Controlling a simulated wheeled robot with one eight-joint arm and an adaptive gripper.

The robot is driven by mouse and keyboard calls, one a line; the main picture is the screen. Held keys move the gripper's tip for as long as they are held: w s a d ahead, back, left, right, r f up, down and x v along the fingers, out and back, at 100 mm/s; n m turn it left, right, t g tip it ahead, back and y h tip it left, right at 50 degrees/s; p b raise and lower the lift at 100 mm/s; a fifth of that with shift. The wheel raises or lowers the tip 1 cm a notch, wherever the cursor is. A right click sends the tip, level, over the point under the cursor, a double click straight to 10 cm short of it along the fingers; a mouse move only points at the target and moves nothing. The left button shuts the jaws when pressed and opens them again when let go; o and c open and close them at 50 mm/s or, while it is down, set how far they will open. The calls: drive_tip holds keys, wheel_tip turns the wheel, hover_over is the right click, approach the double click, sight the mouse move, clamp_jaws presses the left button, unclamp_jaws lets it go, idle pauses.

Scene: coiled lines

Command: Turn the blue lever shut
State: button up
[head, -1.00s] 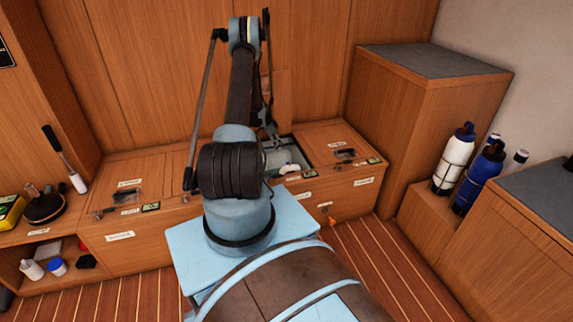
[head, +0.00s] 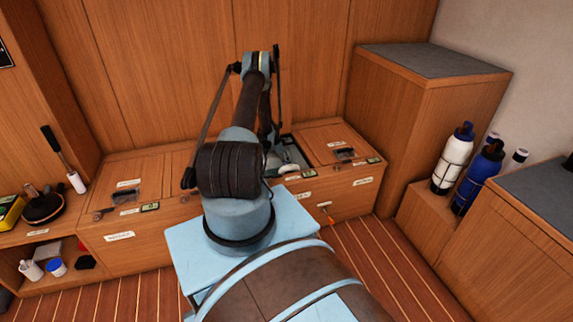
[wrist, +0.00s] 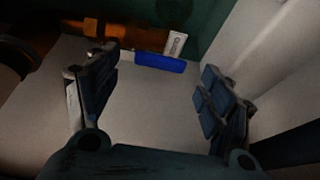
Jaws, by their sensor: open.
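The blue lever (wrist: 160,63) shows in the wrist view as a short bright blue bar lying crosswise, just beyond my fingertips and between their lines. My gripper (wrist: 155,78) is open, with one dark padded finger on each side and nothing between them. A small white tag (wrist: 175,43) with print stands just behind the lever. An orange-brown part, perhaps a fitting, lies behind and to the left. In the head view my arm reaches to the open bench compartment (head: 298,152); the lever cannot be made out there.
In the wrist view a pale wall (wrist: 232,40) rises close on the right, and a dark round shape sits at the left edge. In the head view closed wooden lids flank the opening, and a tall cabinet (head: 420,100) stands to the right.

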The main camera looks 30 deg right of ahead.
drive_tip(key=shift+x, duration=1)
drive_tip(key=c, duration=1.5)
